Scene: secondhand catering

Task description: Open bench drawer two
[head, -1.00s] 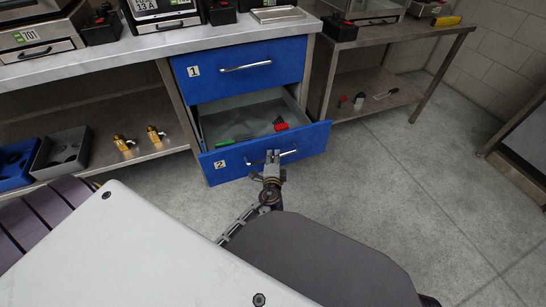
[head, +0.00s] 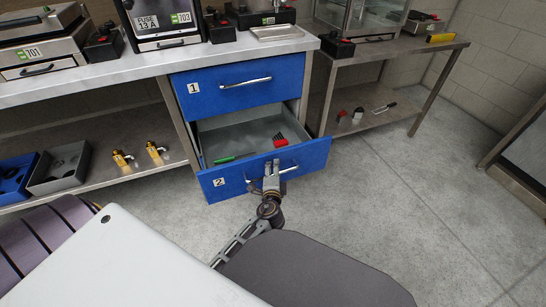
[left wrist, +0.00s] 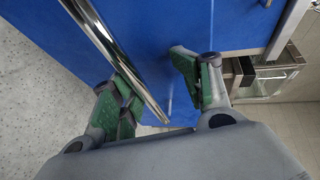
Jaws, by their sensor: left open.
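Bench drawer two (head: 228,190), blue with a "2" label, is pulled well out from under the bench. A green item (head: 224,160) and a red item (head: 279,141) lie in its grey interior. Its silver handle (head: 288,170) is on the front face; it also shows as a bar in the left wrist view (left wrist: 112,47). My left gripper (head: 271,169) is at this handle, with its fingers open. In the left wrist view the bar's end lies between the green-padded fingers (left wrist: 158,82). I cannot tell if they touch it. My right gripper is not in view.
Shut drawer one (head: 240,88) sits directly above. Brass fittings (head: 138,155) and grey and blue trays (head: 60,168) stand on the lower shelf at left. A second table (head: 390,48) stands at right. The floor right of the drawer is clear.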

